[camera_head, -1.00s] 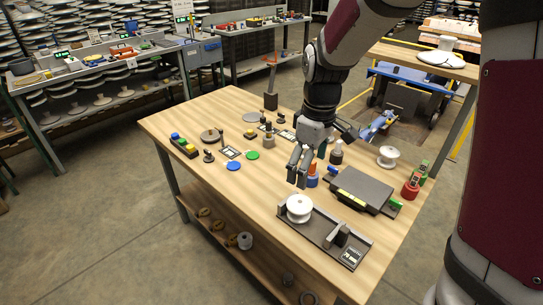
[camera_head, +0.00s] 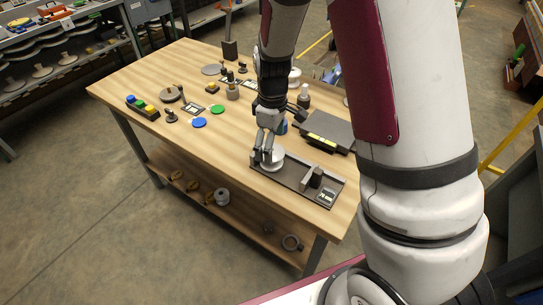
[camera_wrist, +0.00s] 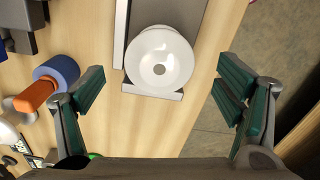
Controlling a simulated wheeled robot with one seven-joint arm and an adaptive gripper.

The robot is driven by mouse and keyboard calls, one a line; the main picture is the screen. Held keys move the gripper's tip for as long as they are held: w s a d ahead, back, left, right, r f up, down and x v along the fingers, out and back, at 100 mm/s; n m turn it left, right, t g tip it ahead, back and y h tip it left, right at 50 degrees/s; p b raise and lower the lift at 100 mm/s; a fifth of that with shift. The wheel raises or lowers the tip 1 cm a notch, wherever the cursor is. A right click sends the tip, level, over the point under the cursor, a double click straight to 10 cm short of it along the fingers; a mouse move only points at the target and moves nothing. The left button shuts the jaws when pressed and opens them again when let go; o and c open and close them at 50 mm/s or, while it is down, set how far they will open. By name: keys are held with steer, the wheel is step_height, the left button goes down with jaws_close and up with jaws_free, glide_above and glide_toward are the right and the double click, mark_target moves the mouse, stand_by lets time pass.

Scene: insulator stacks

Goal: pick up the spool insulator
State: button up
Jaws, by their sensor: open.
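The white spool insulator (camera_wrist: 160,60) sits on one end of a dark fixture tray near the table's front edge. In the wrist view I look down on its round top with a small centre hole. In the head view the spool (camera_head: 273,160) is partly hidden behind my gripper (camera_head: 264,160), which is close to it from above. In the wrist view my gripper (camera_wrist: 160,100) is open, its green-padded fingers wide apart to the left and right of the spool and not touching it.
The fixture tray (camera_head: 294,180) carries an upright bracket (camera_head: 314,177) to the spool's right. A blue-and-orange cylinder (camera_wrist: 55,80) stands left of the left finger in the wrist view. A dark box (camera_head: 330,130) lies behind the tray. The table edge is close in front.

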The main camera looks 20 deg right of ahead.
step_height(320, 180, down, 4)
steer(key=shift+w+a+f, duration=0.1)
steer(key=shift+w+f, duration=0.05)
steer(key=shift+f, duration=0.1)
steer(key=c, duration=1.8)
steer(key=shift+r, duration=0.15)
